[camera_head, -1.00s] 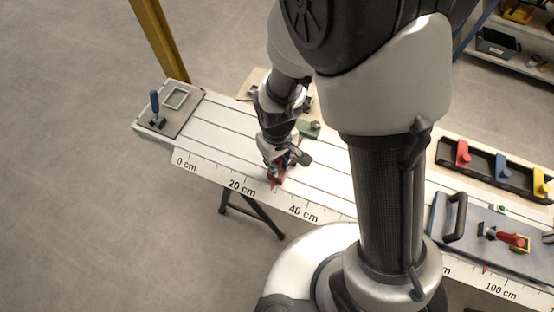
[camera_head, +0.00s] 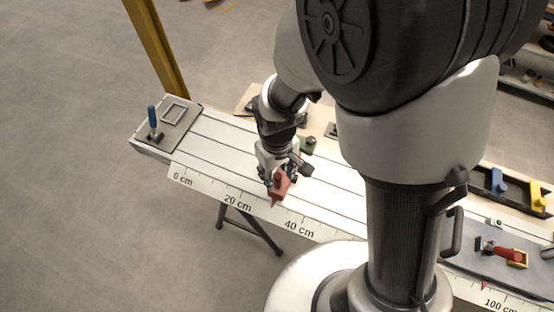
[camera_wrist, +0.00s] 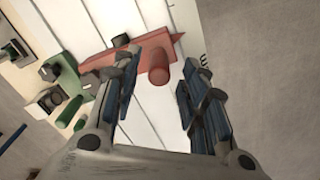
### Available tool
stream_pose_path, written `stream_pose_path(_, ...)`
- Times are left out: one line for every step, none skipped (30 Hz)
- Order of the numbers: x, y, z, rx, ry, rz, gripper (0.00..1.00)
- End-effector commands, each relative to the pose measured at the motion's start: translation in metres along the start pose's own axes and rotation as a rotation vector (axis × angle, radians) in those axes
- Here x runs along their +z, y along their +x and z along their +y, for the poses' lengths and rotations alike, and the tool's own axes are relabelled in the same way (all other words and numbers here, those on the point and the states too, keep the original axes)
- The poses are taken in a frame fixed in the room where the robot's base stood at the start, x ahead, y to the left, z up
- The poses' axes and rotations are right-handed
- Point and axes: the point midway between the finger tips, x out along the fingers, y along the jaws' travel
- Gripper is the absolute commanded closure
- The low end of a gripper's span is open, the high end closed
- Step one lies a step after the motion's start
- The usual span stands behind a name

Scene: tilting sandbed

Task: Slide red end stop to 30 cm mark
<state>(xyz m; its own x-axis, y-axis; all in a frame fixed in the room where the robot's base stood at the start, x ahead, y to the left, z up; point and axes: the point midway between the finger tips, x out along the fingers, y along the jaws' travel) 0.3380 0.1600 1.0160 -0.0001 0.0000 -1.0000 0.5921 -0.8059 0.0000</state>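The red end stop (camera_head: 280,186) sits across the white grooved bed (camera_head: 225,140). Its pointed tip is at the scale strip (camera_head: 190,182), between the 20 cm and 40 cm labels. In the wrist view it is a long red bar (camera_wrist: 133,55) with a round red knob (camera_wrist: 158,75). My gripper (camera_head: 281,172) is at the end stop in the head view. In the wrist view my gripper (camera_wrist: 158,92) is open, with its fingers apart and the knob showing between them. Gaps show beside the knob; the exact height difference cannot be told.
A plate with a blue-handled clamp (camera_head: 153,120) is at the bed's left end. A green block (camera_head: 309,145) stands behind my gripper, also at left in the wrist view (camera_wrist: 68,88). A grey plate with a red-handled clamp (camera_head: 497,251) lies to the right. My arm hides the bed's middle.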

Motion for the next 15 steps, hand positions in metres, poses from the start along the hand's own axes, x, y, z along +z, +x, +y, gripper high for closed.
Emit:
stream_pose_path(-0.002,-0.013,0.000,0.001,0.000,0.008,0.60)
stream_pose_path(-0.002,-0.020,0.000,0.001,0.000,0.008,0.60)
stream_pose_path(-0.002,-0.029,0.000,0.001,0.000,0.008,0.60)
stream_pose_path(-0.002,-0.035,0.000,0.001,0.000,0.008,0.60)
stream_pose_path(-0.002,-0.042,0.000,0.001,0.000,0.007,0.60)
stream_pose_path(-0.002,-0.050,0.000,0.001,0.000,0.007,0.60)
stream_pose_path(-0.002,-0.055,0.000,0.001,0.000,0.007,0.60)
stream_pose_path(-0.001,-0.060,0.000,0.001,0.000,0.005,0.60)
stream_pose_path(-0.002,-0.066,0.000,0.001,0.000,0.005,0.60)
stream_pose_path(-0.001,-0.070,0.000,0.000,0.000,0.003,0.60)
stream_pose_path(-0.002,-0.073,0.000,0.001,0.000,0.004,0.60)
stream_pose_path(-0.001,-0.077,0.000,0.000,0.000,0.003,0.60)
stream_pose_path(-0.001,-0.080,0.000,0.000,0.000,0.002,0.60)
stream_pose_path(-0.001,-0.082,0.000,0.000,0.001,0.002,0.60)
stream_pose_path(-0.001,-0.084,0.000,0.000,0.000,0.001,0.60)
